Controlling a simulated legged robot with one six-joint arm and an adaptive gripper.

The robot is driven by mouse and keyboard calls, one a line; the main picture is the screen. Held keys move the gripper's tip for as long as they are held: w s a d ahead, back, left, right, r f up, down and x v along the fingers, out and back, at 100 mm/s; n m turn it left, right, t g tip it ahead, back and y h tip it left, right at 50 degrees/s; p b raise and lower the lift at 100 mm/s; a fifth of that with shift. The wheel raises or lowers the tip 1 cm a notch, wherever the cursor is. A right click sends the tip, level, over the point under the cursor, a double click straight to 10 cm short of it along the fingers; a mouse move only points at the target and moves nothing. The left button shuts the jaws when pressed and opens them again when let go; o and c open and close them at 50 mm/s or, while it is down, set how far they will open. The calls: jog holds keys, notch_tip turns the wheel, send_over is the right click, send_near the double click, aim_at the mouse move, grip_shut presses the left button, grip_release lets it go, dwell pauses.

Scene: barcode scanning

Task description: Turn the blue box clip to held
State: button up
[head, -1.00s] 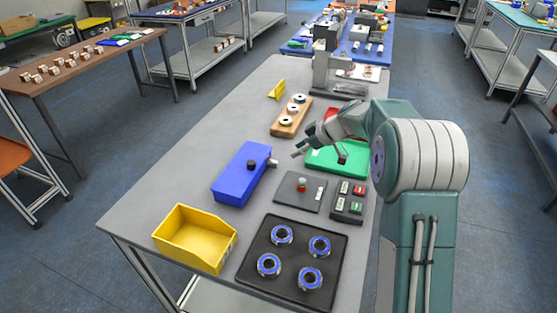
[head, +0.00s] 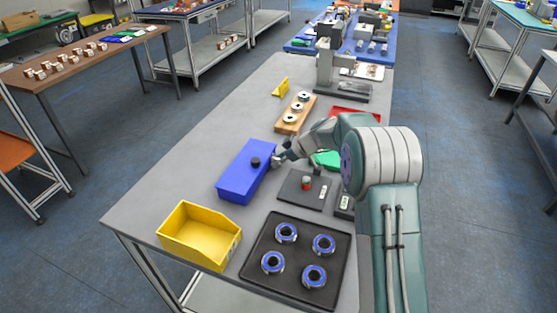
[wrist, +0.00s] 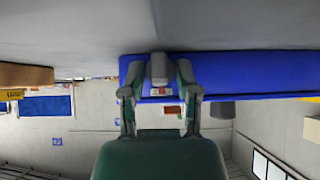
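The blue box (head: 241,178) lies on the grey bench, with a black knob (head: 256,162) on top. My gripper (head: 280,157) is at the box's right side, near its far end. In the head view it hides the small clip on that side. In the wrist view the blue box (wrist: 245,72) fills the upper right, and a grey clip (wrist: 159,68) stands out from it above a small red-and-white marking. My gripper (wrist: 160,98) has its fingers apart, one on each side of the clip. I see gaps between the fingers and the clip, and contact is unclear.
A dark plate with a red knob (head: 306,183) and a green tray (head: 327,159) lie right of the box. A yellow bin (head: 199,236) and a black tray (head: 250,266) of blue-rimmed rings are nearer. A wooden block (head: 290,126) with discs stands behind. Bench left of the box is clear.

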grip_shut()
jog(key=shift+w+d+m+g+y, duration=0.15)
jog(key=shift+m+g, duration=0.15)
jog(key=shift+g, duration=0.2)
jog(key=shift+w+m+g+y, duration=0.15)
jog(key=shift+m+g, duration=0.15)
jog(key=shift+g, duration=0.2)
jog(key=shift+f+m+g+y, duration=0.1)
jog(key=shift+m+g+y, duration=0.5)
jog(key=shift+g, duration=0.4)
jog(key=o, duration=0.5)
grip_release()
